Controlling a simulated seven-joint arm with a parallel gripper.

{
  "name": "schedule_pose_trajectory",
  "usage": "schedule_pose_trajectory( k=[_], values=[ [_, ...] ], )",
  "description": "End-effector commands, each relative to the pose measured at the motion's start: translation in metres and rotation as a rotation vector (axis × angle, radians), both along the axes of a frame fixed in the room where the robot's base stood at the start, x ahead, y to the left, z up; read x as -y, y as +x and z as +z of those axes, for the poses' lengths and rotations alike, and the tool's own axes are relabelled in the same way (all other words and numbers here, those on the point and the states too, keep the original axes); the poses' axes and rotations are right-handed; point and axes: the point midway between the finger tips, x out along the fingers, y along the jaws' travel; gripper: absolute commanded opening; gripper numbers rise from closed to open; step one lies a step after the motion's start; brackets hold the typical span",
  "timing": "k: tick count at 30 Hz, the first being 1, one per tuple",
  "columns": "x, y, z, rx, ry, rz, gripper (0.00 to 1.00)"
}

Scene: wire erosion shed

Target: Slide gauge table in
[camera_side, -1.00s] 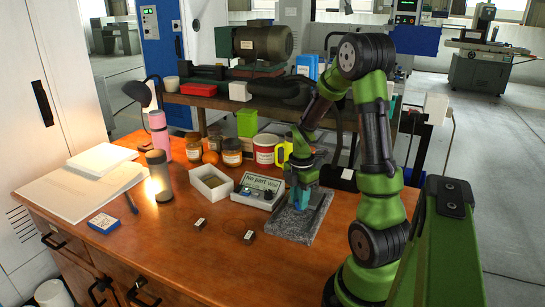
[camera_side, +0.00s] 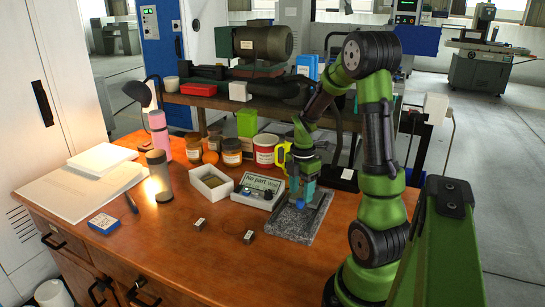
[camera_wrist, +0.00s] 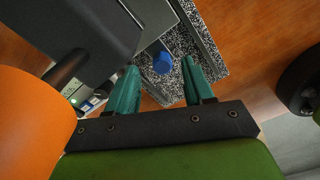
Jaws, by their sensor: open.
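The gauge table stands on a speckled granite slab (camera_side: 292,229) on the wooden bench. A blue knob (camera_side: 299,204) shows on it, and also in the wrist view (camera_wrist: 162,62), beside a grey metal plate (camera_wrist: 150,14). My gripper (camera_side: 301,194) is over the slab, with its teal fingers (camera_wrist: 160,76) apart. The knob appears between the fingertips in the wrist view, with a gap on each side. I cannot tell whether the fingertips are level with it. The arm and fingers hide much of the table's far part.
A grey readout box (camera_side: 258,190) stands just left of the slab, with a white tray (camera_side: 211,183) beyond it. Jars and a yellow-handled mug (camera_side: 265,150) stand behind. Two small blocks (camera_side: 249,236) lie in front. The bench front is mostly clear.

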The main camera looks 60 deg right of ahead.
Motion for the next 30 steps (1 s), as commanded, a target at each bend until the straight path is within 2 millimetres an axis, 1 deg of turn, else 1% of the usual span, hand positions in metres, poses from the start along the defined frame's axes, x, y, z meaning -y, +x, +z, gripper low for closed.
schedule_pose_trajectory(
  k=[1, 9, 15, 18, 21, 25, 30],
  values=[
    [0.001, 0.001, 0.012, 0.005, -0.005, -0.001, 0.52],
    [0.001, 0.001, 0.079, 0.006, -0.006, 0.001, 0.52],
    [0.001, 0.0, 0.121, 0.005, -0.006, 0.0, 0.52],
    [0.001, 0.0, 0.134, 0.002, -0.004, 0.0, 0.52],
    [0.0, 0.0, 0.142, 0.002, -0.003, 0.0, 0.52],
    [0.0, 0.0, 0.146, 0.001, -0.002, 0.0, 0.52],
    [0.0, 0.0, 0.146, 0.001, -0.002, -0.001, 0.52]
  ],
)
